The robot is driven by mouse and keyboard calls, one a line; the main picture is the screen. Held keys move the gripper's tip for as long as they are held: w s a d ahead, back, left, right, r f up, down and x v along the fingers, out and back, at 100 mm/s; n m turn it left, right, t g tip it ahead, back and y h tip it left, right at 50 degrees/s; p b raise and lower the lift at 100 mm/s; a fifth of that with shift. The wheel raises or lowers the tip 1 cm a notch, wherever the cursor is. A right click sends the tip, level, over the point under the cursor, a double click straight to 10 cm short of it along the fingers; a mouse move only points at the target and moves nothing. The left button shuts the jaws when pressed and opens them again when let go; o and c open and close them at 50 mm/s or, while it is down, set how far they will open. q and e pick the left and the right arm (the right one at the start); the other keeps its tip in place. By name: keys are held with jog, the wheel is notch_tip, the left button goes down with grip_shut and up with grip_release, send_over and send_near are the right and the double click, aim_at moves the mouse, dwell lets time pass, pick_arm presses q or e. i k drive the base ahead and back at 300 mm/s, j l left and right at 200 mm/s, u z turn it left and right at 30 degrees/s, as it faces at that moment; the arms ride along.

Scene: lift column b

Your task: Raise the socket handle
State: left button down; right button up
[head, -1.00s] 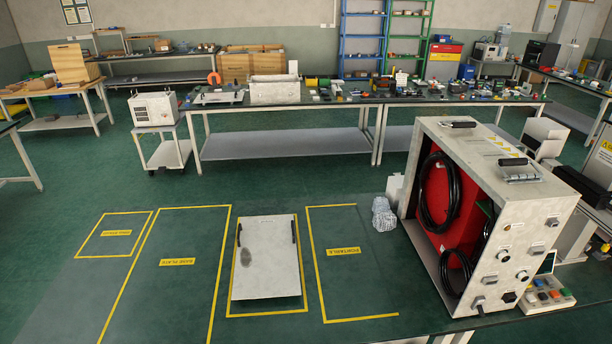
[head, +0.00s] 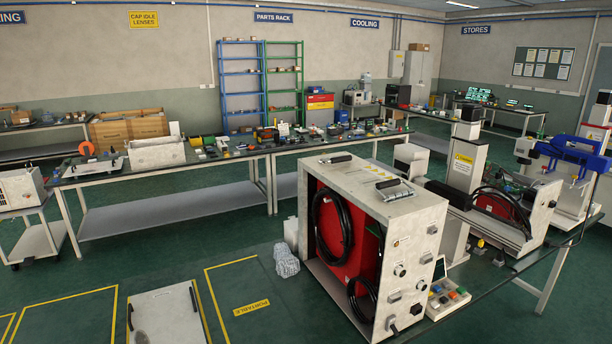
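A large pale equipment case (head: 405,211) with an open front stands on the dark bench at centre right. Inside are a red panel (head: 333,222) and coiled black cable (head: 345,258). A black bar handle (head: 336,159) lies along its top. A second black handle (head: 388,184) sits by a metal bracket (head: 397,193) near the top's front edge. The right-hand end face carries several round and square sockets (head: 400,269). I cannot tell which part is the socket handle. Neither of my grippers is in view.
A control box with coloured buttons (head: 448,296) stands right of the case. A crumpled grey bundle (head: 286,262) lies at its left. A pale plate with black handles (head: 165,318) lies at lower left. Another machine (head: 500,215) and a blue clamp-like device (head: 575,155) stand at right.

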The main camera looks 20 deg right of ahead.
aim_at(386, 185)
jog(key=i+l, duration=0.1)
jog(key=l, duration=0.25)
jog(key=i+l, duration=0.15)
jog(key=l, duration=0.25)
jog(key=i+l, duration=0.1)
jog(key=l, duration=0.25)
jog(key=i+l, duration=0.1)
jog(key=l, duration=0.3)
